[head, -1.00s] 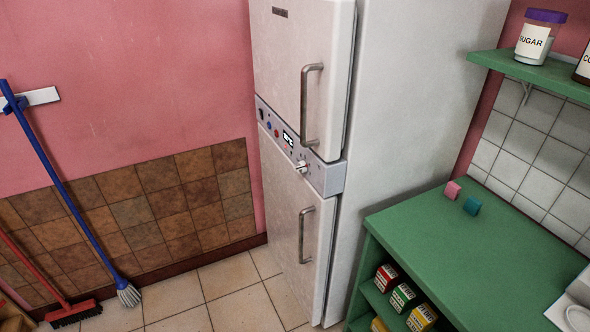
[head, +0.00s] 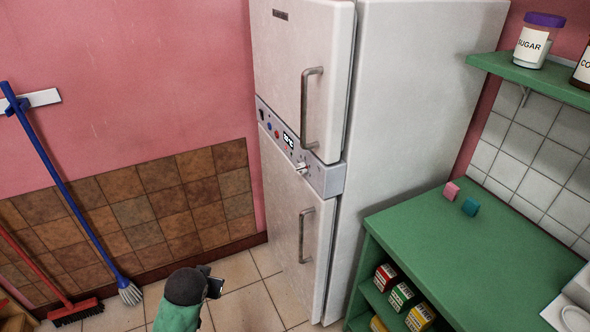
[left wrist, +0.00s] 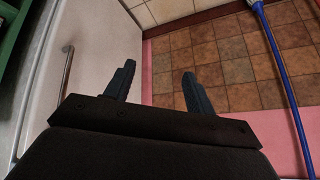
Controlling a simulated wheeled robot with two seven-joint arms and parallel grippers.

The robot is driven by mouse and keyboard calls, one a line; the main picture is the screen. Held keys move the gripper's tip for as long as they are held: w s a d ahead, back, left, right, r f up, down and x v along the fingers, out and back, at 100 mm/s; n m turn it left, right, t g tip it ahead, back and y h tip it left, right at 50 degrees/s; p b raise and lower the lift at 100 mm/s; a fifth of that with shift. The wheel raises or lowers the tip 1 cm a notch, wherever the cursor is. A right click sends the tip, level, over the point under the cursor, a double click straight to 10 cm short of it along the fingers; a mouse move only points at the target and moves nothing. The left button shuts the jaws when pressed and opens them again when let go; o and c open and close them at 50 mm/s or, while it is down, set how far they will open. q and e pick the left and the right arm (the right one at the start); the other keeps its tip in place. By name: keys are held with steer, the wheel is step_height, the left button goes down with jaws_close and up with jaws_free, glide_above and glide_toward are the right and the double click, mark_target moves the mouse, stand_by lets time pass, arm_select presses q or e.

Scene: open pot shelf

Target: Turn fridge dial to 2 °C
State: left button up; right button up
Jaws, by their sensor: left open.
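The tall white fridge (head: 420,120) stands in the middle of the head view, with two doors and long metal handles. Its dial (head: 301,168) is a small light knob on the grey control panel (head: 328,178) between the doors. A small dark display (head: 288,140) with white characters sits left of the dial; I cannot read it. My left gripper (head: 215,286) is low at the bottom of the head view, in front of the fridge and well below the dial. In the left wrist view its two dark fingers (left wrist: 158,86) are apart with nothing between them. My right gripper is not in view.
A blue mop (head: 70,190) and a red broom (head: 40,275) lean on the left wall. A green counter (head: 450,250) with pink and teal blocks stands right of the fridge. The floor (head: 240,305) before the fridge is clear apart from my arm.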

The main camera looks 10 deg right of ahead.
arm_select(q)
steer(key=w+d+r+m+t+h+p, duration=0.15)
steer(key=w+d+r+m+t, duration=0.35)
steer(key=w+r, duration=0.8)
steer(key=w+d+r+m+t+h+p, duration=0.1)
steer(key=w+d+r+m+t+h, duration=0.2)
steer(key=w+d+r, duration=0.7)
steer(key=m+g+h, duration=1.1)
steer(key=m+h, duration=0.1)
steer(key=m, duration=0.1)
glide_toward(296, 170)
steer(key=x, duration=0.2)
steer(key=p+x, duration=0.2)
steer(key=x, duration=0.4)
steer(key=shift+w+d+p, duration=0.1)
steer(key=shift+p, duration=0.2)
steer(key=shift+w+d, duration=0.15)
steer(key=shift+d, duration=0.55)
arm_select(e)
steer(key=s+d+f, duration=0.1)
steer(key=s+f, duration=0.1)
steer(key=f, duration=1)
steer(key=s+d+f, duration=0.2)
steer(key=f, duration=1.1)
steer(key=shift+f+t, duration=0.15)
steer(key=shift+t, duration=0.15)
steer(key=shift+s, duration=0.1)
